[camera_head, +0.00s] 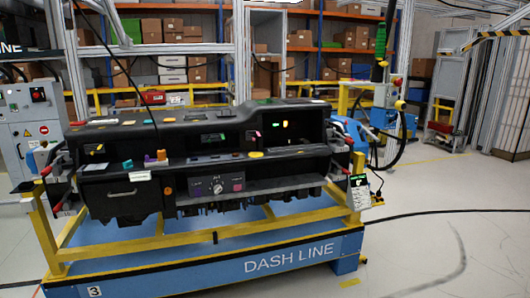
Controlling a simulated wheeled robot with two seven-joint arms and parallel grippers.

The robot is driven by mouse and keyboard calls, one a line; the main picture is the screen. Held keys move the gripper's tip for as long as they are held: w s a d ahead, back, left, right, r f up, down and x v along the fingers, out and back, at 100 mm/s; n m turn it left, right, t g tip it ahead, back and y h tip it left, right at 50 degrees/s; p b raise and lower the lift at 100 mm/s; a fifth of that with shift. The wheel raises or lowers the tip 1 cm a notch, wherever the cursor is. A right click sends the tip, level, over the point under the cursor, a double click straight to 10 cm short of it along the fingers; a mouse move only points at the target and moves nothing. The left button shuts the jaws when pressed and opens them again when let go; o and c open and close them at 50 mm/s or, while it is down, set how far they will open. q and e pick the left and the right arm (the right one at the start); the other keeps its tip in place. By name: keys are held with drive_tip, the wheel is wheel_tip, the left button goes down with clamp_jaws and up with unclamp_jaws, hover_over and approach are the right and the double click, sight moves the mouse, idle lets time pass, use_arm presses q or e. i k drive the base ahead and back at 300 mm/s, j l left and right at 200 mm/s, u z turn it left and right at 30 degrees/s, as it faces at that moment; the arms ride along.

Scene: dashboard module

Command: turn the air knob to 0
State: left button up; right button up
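The air knob (217,188) is a small round dial on a dark control panel (200,187) in the lower middle of the dashboard module (130,165). A small white label sits above the knob. Its pointer direction and the scale marks are too small to read. A purple-pink button (238,187) is to the right of the knob on the same panel. Neither of my grippers shows in the head view, and nothing covers the knob.
The dashboard rests on a yellow frame (200,237) over a blue base (215,270) marked DASH LINE. A white control cabinet (35,125) stands at the left. Shelves with boxes (160,30) are behind. A black cable crosses the clear floor (440,220) at the right.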

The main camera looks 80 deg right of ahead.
sight(218, 189)
drive_tip(key=z, duration=2.3)
drive_tip(key=i+u, duration=0.15)
drive_tip(key=i+l, duration=0.05)
